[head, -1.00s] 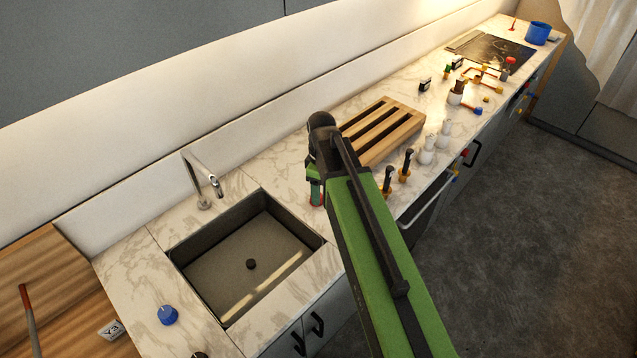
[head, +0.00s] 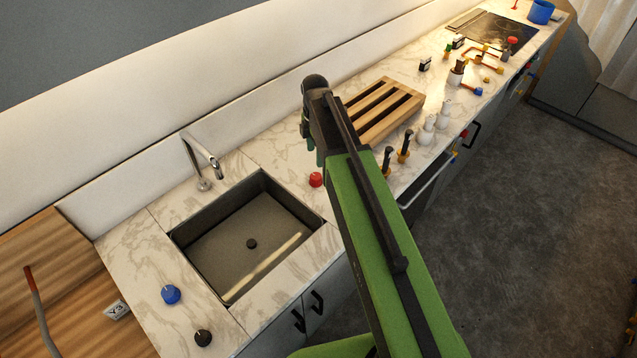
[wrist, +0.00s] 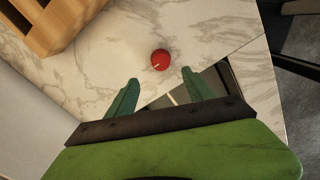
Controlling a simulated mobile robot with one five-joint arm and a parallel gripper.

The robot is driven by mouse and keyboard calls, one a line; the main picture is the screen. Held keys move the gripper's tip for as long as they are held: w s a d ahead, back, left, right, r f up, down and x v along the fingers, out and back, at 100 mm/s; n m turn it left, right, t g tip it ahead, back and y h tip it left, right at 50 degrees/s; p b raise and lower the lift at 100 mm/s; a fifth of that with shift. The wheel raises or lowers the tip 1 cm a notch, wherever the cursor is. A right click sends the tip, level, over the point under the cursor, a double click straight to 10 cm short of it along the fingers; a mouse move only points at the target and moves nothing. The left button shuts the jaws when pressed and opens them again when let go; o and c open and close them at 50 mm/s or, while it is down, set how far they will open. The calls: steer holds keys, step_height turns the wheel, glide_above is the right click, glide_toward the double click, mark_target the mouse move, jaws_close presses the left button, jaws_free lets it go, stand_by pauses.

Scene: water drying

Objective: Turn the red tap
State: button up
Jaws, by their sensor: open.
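The red tap (head: 316,179) is a small round knob on the marble counter, to the right of the sink. In the wrist view the red tap (wrist: 160,60) lies ahead of my fingertips, between their lines and apart from them, with a pale mark on its top. My gripper (wrist: 158,80) is open and empty, its two green fingers spread. In the head view my gripper (head: 313,150) hangs over the counter just behind the tap, partly hidden by my arm.
The sink (head: 215,255) with a metal faucet (head: 200,165) is to the left. A blue knob (head: 171,294) and a black knob (head: 203,338) sit left of it. A slatted wooden rack (head: 395,112) stands to the right, with dark-handled items and white bottles (head: 427,130) beside it.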

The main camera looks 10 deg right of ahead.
mark_target(316, 176)
step_height(316, 176, down, 12)
steer(key=b, duration=1)
steer(key=shift+r, duration=0.1)
